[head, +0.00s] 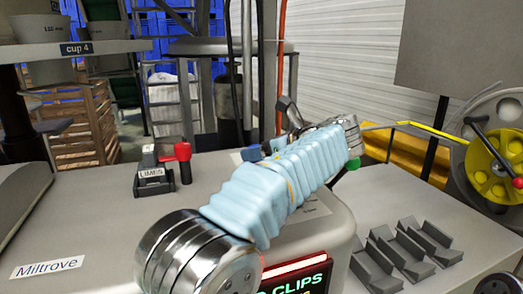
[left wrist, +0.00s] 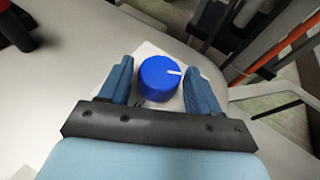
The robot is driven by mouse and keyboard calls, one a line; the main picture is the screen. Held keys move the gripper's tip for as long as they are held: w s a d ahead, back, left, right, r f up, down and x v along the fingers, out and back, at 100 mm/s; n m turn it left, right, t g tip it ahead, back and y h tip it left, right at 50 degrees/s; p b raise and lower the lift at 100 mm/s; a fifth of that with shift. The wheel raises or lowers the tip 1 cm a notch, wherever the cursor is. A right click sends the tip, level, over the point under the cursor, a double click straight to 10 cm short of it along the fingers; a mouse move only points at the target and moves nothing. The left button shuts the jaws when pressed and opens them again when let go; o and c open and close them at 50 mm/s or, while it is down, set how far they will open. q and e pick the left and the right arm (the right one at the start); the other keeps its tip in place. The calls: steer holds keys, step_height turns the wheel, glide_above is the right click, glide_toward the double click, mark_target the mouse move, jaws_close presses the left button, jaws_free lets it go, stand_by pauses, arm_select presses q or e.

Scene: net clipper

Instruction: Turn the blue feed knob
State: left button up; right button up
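The blue feed knob (left wrist: 158,77) is a round blue cap with a white pointer line, on a pale square plate (left wrist: 150,50) in the left wrist view. My left gripper (left wrist: 157,68) is open, with one blue finger on each side of the knob. A narrow gap shows at the left finger; I cannot tell whether the right finger touches. In the head view my sleeved left arm hides most of this spot. A small blue patch (head: 252,153) shows beside the sleeve; I cannot tell whether it is knob or finger. My right gripper is not in view.
A red-handled lever on a block marked LIMES (head: 152,180) stands on the grey machine top left of my arm. A lit CLIPS display (head: 297,283) is at the front. Grey clip-like racks (head: 405,253) and a yellow wheel (head: 495,165) are at the right.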

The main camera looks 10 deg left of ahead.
arm_select(q)
steer(key=c, duration=0.7)
steer(key=shift+c, duration=0.2)
steer(key=shift+t, duration=0.3)
steer(key=m+t+h, duration=0.2)
steer(key=m, duration=0.1)
steer(key=shift+s+a+b, duration=0.1)
steer(key=shift+s+b, duration=0.1)
steer(key=shift+b, duration=0.2)
steer(key=m+t+h, duration=0.3)
steer(key=shift+s+a+m, duration=0.15)
steer(key=shift+a+m, duration=0.1)
steer(key=shift+m, duration=0.05)
steer(key=m+h, duration=0.1)
steer(key=m+t+h, duration=0.1)
steer(key=m+h, duration=0.1)
steer(key=m+h+p, duration=0.1)
steer(key=h, duration=0.1)
steer(key=shift+a+t, duration=0.3)
steer(key=shift+a+m+h, duration=0.1)
steer(key=shift+m+h, duration=1.5)
steer(key=shift+h, duration=0.1)
steer(key=o, duration=1)
